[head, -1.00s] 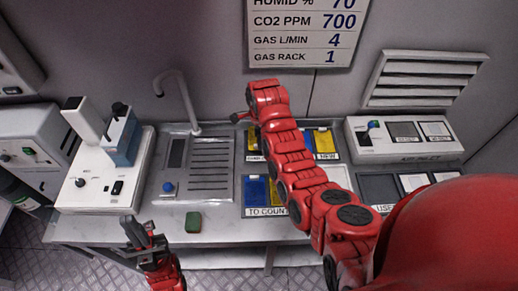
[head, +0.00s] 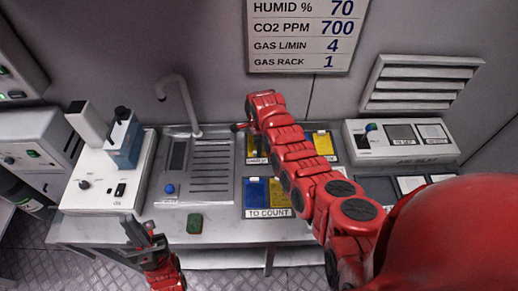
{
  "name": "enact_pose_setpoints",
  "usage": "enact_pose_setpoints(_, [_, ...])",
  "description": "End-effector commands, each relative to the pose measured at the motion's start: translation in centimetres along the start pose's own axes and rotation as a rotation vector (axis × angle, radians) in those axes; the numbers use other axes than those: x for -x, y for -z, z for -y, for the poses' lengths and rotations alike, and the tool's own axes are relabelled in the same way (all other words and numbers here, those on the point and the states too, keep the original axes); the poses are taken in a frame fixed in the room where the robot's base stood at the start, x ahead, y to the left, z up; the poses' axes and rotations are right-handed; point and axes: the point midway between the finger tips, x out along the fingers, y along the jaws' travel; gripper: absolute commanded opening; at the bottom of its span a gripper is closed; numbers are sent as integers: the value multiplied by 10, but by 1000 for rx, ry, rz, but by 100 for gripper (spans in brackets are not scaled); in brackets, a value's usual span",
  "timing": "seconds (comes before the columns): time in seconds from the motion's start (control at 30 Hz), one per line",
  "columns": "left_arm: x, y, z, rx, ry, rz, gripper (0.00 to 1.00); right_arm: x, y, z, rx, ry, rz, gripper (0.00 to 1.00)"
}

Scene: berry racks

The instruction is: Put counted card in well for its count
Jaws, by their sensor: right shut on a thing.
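The "TO COUNT" tray (head: 268,213) lies on the bench with a blue card (head: 255,191) and a yellow card (head: 279,191) side by side. My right gripper (head: 239,127) is at the far end of my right arm, above the back of the bench. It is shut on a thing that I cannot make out. My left gripper (head: 138,231) is low at the bench's front left, with its fingers apart and nothing between them.
A green block (head: 194,223) sits near the front edge. A microscope-like device (head: 108,165) stands left. A white console (head: 405,140) is at the back right. My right arm hides the bench's middle.

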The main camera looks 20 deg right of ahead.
Motion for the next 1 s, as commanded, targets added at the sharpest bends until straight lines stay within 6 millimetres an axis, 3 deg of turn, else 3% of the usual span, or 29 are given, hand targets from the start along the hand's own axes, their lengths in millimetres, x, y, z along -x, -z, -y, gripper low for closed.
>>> enact_pose_setpoints(0.07, [5,-1,0,0,0,0,0,-4,0,0,0,0,0,0])
enact_pose_setpoints(0.1, [2,0,0,0,0,0,0,-2,0,0,0,0,0,23])
enact_pose_setpoints(0.23, [2,0,0,0,0,0,0,-2,0,0,0,0,0,46])
enact_pose_setpoints(0.67, [1,0,0,0,0,0,0,4,0,1,1,2,0,46])
enact_pose_setpoints(0.87, [8,-1,0,0,0,0,0,26,-1,3,-1,9,2,46])
enact_pose_setpoints(1.0, [18,-3,-1,0,0,0,0,50,-1,2,0,8,2,46])
